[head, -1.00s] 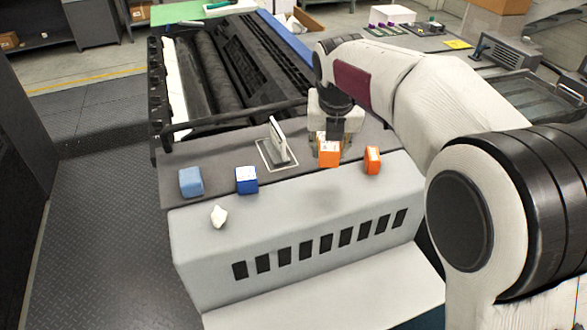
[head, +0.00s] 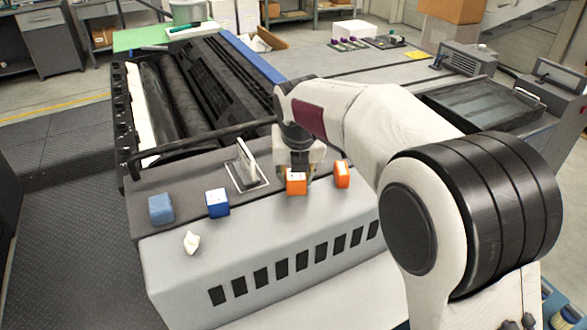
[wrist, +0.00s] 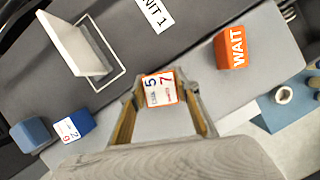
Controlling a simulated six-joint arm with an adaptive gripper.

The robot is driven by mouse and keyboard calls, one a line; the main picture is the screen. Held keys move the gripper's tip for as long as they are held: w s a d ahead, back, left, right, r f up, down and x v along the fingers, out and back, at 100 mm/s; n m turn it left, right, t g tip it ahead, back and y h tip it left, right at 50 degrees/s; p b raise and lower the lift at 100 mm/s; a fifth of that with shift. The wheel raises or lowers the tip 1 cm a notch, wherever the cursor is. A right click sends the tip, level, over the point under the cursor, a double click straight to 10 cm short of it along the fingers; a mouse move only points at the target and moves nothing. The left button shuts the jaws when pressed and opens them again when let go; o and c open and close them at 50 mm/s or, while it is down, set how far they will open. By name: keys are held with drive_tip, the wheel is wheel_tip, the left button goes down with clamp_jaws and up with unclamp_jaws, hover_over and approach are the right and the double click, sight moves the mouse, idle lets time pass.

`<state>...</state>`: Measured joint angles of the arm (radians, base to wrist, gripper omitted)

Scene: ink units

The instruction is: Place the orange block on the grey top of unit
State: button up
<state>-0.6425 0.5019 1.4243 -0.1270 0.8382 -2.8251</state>
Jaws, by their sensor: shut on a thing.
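My gripper (wrist: 160,98) is shut on an orange block (wrist: 160,88), whose white upper face carries printed numbers. In the head view the same orange block (head: 296,184) is below my gripper (head: 297,172), by the front edge of the dark grey top (head: 190,178) of the unit. I cannot tell whether its underside touches the surface. A second orange block (head: 342,174), marked WAIT in the wrist view (wrist: 231,48), stands apart to the right. The unit's label reads UNIT 1 in the wrist view (wrist: 155,14).
A blue block with a white top (head: 217,203), a plain light blue block (head: 161,209) and a crumpled white piece (head: 192,242) are to the left. An upright white plate (head: 246,160) stands in a white outline left of the gripper. Black rollers (head: 185,90) lie behind.

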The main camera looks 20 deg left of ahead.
sight(297, 176)
drive_tip(key=shift+f, duration=0.65)
drive_tip(key=shift+f, duration=0.15)
drive_tip(key=o, duration=1.1)
drive_tip(key=shift+v, duration=3.95)
